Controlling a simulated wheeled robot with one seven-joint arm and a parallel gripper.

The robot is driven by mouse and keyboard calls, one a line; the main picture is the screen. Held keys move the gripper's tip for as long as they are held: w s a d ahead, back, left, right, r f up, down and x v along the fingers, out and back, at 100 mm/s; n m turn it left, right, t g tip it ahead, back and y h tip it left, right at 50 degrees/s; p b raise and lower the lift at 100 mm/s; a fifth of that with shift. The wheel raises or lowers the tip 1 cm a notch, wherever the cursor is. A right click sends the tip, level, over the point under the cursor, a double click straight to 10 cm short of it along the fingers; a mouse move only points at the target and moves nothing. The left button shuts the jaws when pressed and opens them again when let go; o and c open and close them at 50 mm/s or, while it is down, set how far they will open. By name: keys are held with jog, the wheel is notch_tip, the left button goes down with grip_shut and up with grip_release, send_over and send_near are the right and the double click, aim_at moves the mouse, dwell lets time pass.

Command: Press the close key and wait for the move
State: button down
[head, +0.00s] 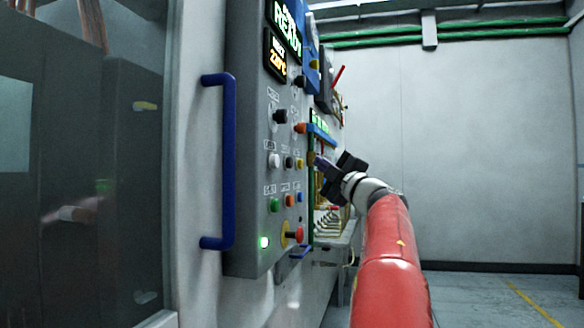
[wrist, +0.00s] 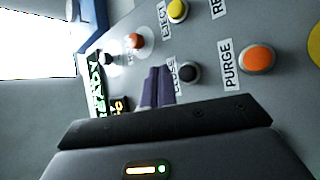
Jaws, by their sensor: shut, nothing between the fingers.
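The close key is a round black button (wrist: 188,72) on the grey control panel, beside a label that my fingers partly cover. In the head view, what looks like the same black button (head: 289,163) sits in the middle row, between a white and a yellow button. My gripper (wrist: 158,72) is shut and empty, its two dark purple fingertips together just left of the black button in the wrist view. In the head view my gripper (head: 318,160) is just right of the panel's buttons. I cannot tell whether the fingertips touch the panel.
A green READY display (head: 288,27) is lit above an orange readout (head: 277,56). An orange PURGE button (wrist: 257,58) and a yellow EJECT button (wrist: 177,10) are near the close key. A red mushroom button (head: 298,234) is lower; a blue handle (head: 229,160) stands left.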

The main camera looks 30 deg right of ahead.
aim_at(290, 163)
jog(key=shift+w+a, duration=1.2)
jog(key=shift+w, duration=0.25)
jog(key=shift+w+a, duration=0.1)
dwell(0.9)
jog(key=shift+w+a+p, duration=0.2)
jog(key=shift+p, duration=0.15)
